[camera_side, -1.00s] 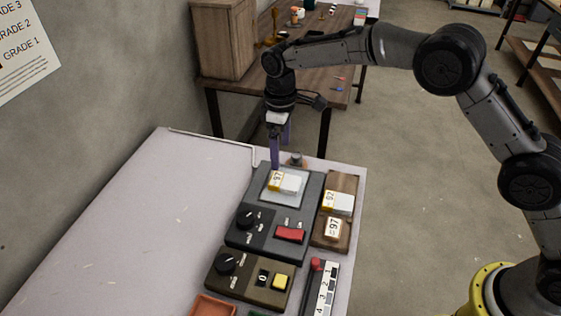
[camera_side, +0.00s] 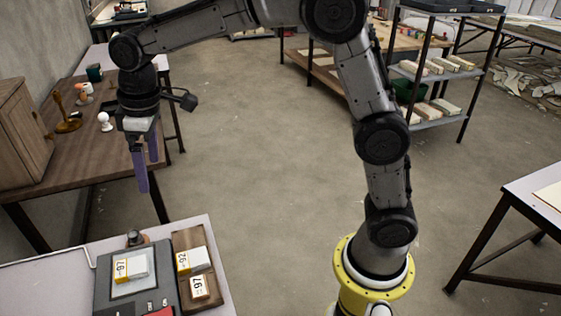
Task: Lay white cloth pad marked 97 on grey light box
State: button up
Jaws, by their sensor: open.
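The white cloth pad (camera_side: 135,265) with a yellow-edged label reading 97 lies flat on the pale panel of the grey light box (camera_side: 103,284), at the lower left. My gripper (camera_side: 147,169) is above and beyond the box, well clear of the pad. Its two purple fingers are apart with nothing between them. The front of the light box is cut off by the picture's lower edge.
A wooden tray (camera_side: 188,238) right of the box holds another labelled white pad (camera_side: 196,259) and a tag reading 97 (camera_side: 200,287). A brown table (camera_side: 90,165) with a wooden cabinet (camera_side: 20,130) stands behind. Open floor lies to the right.

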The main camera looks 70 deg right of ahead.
jog(key=s+d+r+m+t, duration=0.15)
jog(key=s+d, duration=0.35)
jog(key=s, duration=0.5)
jog(key=s+d+r+m+t, duration=0.1)
jog(key=s+d+r+m, duration=0.3)
jog(key=s, duration=0.6)
jog(key=s+d+f+t, duration=0.1)
jog(key=s+d+f, duration=0.1)
jog(key=s+f, duration=0.3)
jog(key=s, duration=0.2)
jog(key=shift+s+d, duration=0.4)
